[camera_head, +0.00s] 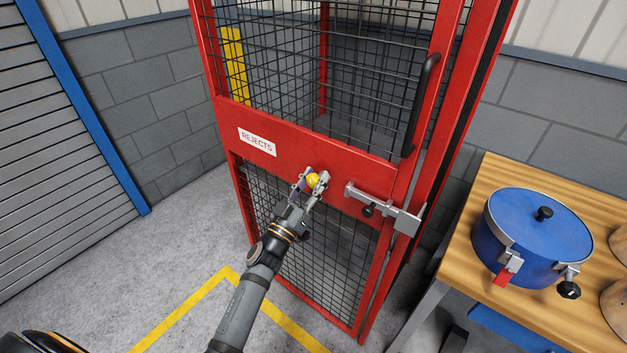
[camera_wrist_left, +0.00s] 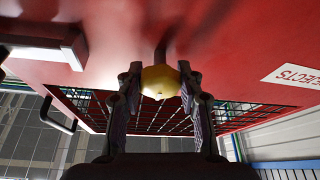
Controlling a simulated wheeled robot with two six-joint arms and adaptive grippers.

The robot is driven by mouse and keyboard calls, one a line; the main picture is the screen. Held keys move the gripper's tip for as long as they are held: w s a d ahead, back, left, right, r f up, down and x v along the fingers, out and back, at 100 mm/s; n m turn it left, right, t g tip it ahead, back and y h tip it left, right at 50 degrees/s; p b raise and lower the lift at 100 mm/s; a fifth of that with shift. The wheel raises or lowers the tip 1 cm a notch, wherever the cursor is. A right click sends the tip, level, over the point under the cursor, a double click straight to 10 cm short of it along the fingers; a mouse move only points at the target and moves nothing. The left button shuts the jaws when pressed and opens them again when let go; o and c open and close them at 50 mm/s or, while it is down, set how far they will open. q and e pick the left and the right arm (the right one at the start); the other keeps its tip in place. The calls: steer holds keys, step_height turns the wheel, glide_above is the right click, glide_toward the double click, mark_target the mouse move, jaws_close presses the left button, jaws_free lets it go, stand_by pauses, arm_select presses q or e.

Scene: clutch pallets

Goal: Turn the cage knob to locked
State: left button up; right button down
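The yellow knob (camera_head: 313,181) sits on the red crossbar of the reject cage (camera_head: 360,168). In the left wrist view the faceted yellow knob (camera_wrist_left: 161,81) stands out from the red panel on a dark stem. My left gripper (camera_head: 315,178) is at the knob, with one finger on each side of it. In the left wrist view the fingers of this gripper (camera_wrist_left: 160,72) are spread, and the knob lies between their tips with narrow gaps showing. The fingers partly hide the knob in the head view. No lock marking is readable. My right gripper is not in view.
A grey latch bar (camera_head: 375,204) with a black knob is right of the yellow knob. A black door handle (camera_head: 423,105) is above it. A wooden table (camera_head: 462,236) with a blue lidded pot (camera_head: 530,240) stands at right. Floor at left is clear.

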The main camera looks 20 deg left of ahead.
arm_select(q)
steer(key=c, duration=0.3)
steer(key=shift+c, duration=0.2)
steer(key=shift+m, duration=0.3)
steer(key=m+g+h+p, duration=0.1)
steer(key=m+h+p, duration=0.1)
steer(key=m, duration=0.3)
steer(key=shift+r+h, duration=0.15)
steer(key=shift+h, duration=0.35)
steer(key=m+g+h+p, duration=0.1)
steer(key=m, duration=0.3)
steer(key=m+g+h+p, duration=0.1)
steer(key=m+h, duration=0.1)
steer(key=m, duration=0.2)
steer(key=shift+p, duration=0.4)
steer(key=m+g+p, duration=0.1)
steer(key=m, duration=0.2)
steer(key=m+g+h+p, duration=0.1)
steer(key=m+g, duration=0.1)
steer(key=m, duration=0.1)
steer(key=shift+m+p, duration=0.3)
steer(key=shift+f+m+g+p, duration=0.2)
steer(key=shift+m+g+p, duration=0.55)
steer(key=shift+m, duration=1.05)
